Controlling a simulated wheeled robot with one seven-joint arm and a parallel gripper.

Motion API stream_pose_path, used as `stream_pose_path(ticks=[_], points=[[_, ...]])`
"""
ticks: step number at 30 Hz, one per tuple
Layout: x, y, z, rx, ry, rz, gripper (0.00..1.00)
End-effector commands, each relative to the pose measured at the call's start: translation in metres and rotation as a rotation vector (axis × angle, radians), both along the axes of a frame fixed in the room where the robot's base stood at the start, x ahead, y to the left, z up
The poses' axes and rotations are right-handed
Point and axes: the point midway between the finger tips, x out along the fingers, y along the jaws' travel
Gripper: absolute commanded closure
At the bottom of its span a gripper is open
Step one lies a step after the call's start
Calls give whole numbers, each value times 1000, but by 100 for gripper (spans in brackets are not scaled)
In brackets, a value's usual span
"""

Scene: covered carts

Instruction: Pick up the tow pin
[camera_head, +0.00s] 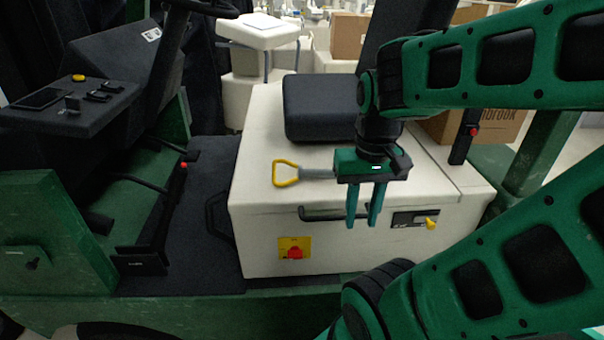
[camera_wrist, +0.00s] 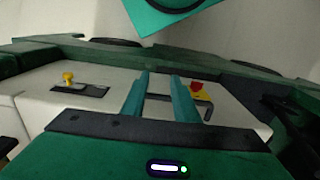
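The tow pin (camera_head: 287,173) lies on the white top of the cart's box (camera_head: 262,130), near its front edge. It has a yellow loop handle at the left and a grey shaft running right. The shaft's right end meets my gripper's body in the picture, so its tip is hidden. My gripper (camera_head: 362,222) points down to the right of the pin, in front of the box's front face in the picture. Its two green fingers are apart with nothing between them. The wrist view also shows the open fingers (camera_wrist: 160,105), but I cannot make out the pin there.
A black seat cushion (camera_head: 322,108) stands on the box behind the pin. The front face has a black handle (camera_head: 330,216), a red knob (camera_head: 295,253) on a yellow plate and a yellow latch (camera_head: 431,223). A steering console (camera_head: 75,105) stands at the left.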

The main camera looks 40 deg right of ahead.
Motion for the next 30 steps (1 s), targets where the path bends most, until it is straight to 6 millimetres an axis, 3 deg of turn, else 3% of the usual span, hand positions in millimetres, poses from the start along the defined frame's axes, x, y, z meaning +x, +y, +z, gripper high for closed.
stream_pose_path(ticks=[5, 21, 30], points=[[27, -10, 18, 16, 8, -174, 73], [165, -26, 91, 12, 132, -1165, 73], [209, -31, 108, -43, 172, -1515, 73]])
